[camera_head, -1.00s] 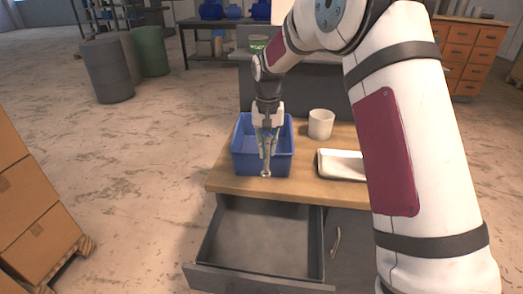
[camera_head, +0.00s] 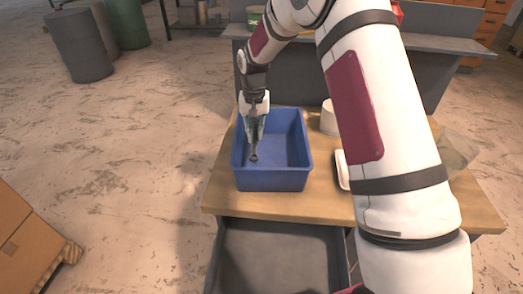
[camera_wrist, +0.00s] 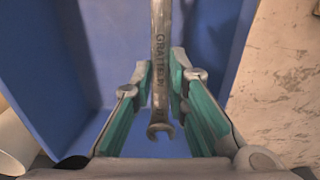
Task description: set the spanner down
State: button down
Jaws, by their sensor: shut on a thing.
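The spanner (camera_head: 254,152) is a grey metal tool held in my gripper (camera_head: 255,132), over the left part of the blue bin. In the wrist view the spanner (camera_wrist: 160,60) runs lengthwise between the two green-lined fingers of my gripper (camera_wrist: 161,85), its open jaw end toward the palm. My gripper is shut on its shaft. The blue bin (camera_head: 272,181) stands on the wooden worktop (camera_head: 330,208), and its wall and floor also show in the wrist view (camera_wrist: 110,40). I cannot tell whether the spanner touches the bin floor.
A white cup (camera_head: 328,118) stands right of the bin. A white tray (camera_head: 342,172) is partly hidden by my arm. An open, empty grey drawer (camera_head: 280,260) juts out below the worktop. Cardboard boxes (camera_head: 25,235) are at lower left.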

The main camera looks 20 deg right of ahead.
aim_at(255, 137)
jog(key=shift+f+b, duration=0.4)
jog(key=shift+f, duration=4)
jog(key=shift+f, duration=0.1)
jog(key=shift+f, duration=0.1)
jog(key=c, duration=1.6)
grip_release()
jog(key=shift+o, duration=0.2)
notch_tip(255, 137, up, 13)
jog(key=shift+s+f+b, duration=0.15)
jog(key=shift+f+b, duration=0.05)
jog(key=shift+b, duration=0.5)
